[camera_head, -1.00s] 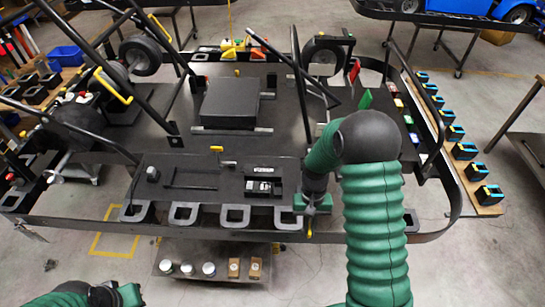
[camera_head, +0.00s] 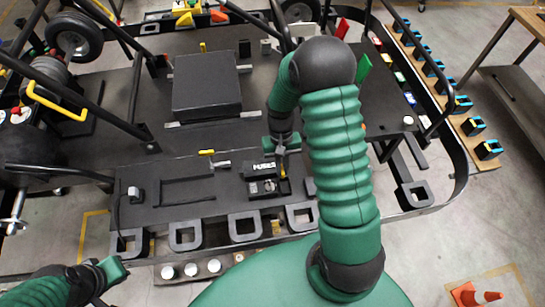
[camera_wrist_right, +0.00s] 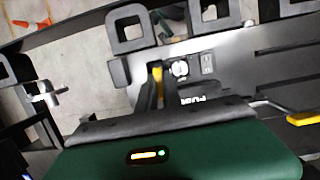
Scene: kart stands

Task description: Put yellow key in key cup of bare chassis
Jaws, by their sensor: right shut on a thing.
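My right gripper (camera_head: 281,152) is shut on the yellow key (camera_head: 282,171), which hangs below its fingers at the front of the black chassis (camera_head: 180,138). In the right wrist view the yellow key (camera_wrist_right: 158,82) shows beside dark finger parts, left of a round silver fitting (camera_wrist_right: 180,69) on a small panel. That fitting also shows in the head view (camera_head: 269,186), just left of the key. I cannot tell whether it is the key cup, or whether the key touches the panel. My left gripper (camera_head: 108,272) is at the lower left, away from the chassis; its opening is unclear.
A black box labelled FUSES (camera_head: 262,168) stands beside the panel. A yellow-handled lever (camera_head: 207,153) lies to its left. Square black loops (camera_head: 245,228) line the chassis front. Dark frame tubes cross the left side.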

